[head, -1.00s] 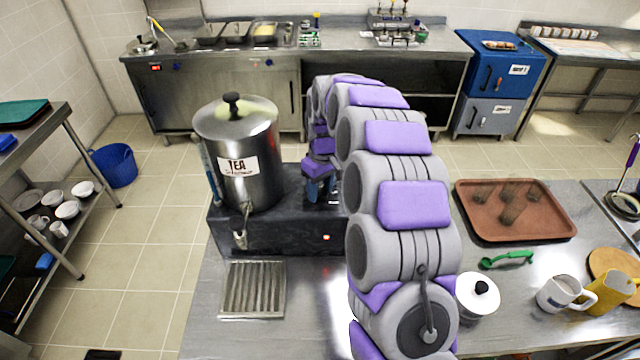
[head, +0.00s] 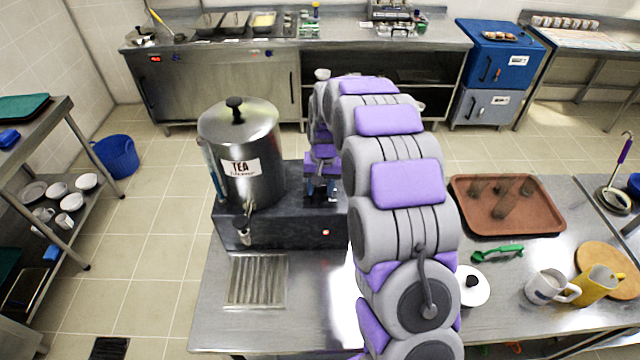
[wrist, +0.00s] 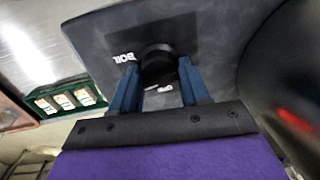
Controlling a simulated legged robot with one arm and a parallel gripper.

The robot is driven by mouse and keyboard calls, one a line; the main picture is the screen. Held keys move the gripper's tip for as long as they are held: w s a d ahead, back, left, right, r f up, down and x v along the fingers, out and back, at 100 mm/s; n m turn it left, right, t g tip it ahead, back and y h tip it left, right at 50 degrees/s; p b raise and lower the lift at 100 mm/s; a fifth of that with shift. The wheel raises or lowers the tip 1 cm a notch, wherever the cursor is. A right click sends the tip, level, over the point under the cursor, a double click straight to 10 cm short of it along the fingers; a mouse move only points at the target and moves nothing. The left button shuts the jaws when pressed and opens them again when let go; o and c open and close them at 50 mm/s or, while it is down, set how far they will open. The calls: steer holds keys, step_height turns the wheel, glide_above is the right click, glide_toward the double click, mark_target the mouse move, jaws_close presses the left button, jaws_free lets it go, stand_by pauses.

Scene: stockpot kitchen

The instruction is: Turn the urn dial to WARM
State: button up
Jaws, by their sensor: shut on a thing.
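The tea urn (head: 240,155) is a steel pot with a black-knobbed lid and a TEA label, on a dark base (head: 285,225). Its dial (wrist: 157,62) is a round black knob on a dark panel in the wrist view. A BOIL label (wrist: 123,57) lies left of the dial. A second label below it is partly hidden and hard to read. My gripper (wrist: 159,66) is shut on the dial, one blue finger on each side. In the head view my gripper (head: 321,188) is over the base, right of the pot; the dial is hidden there.
A drip grate (head: 257,280) lies before the urn.

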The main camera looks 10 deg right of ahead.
mark_target(325, 185)
steer(key=shift+w, duration=0.1)
stand_by(0.4)
steer(key=o, duration=1)
steer(key=r, duration=0.5)
steer(key=r+p, duration=0.1)
steer(key=r, duration=0.5)
steer(key=d+r, duration=0.1)
steer(key=r, duration=0.5)
steer(key=shift+s+d+r, duration=0.1)
steer(key=shift+s+r, duration=0.05)
steer(key=shift+s, duration=0.05)
steer(key=shift+o, duration=0.2)
steer(key=shift+p, duration=0.3)
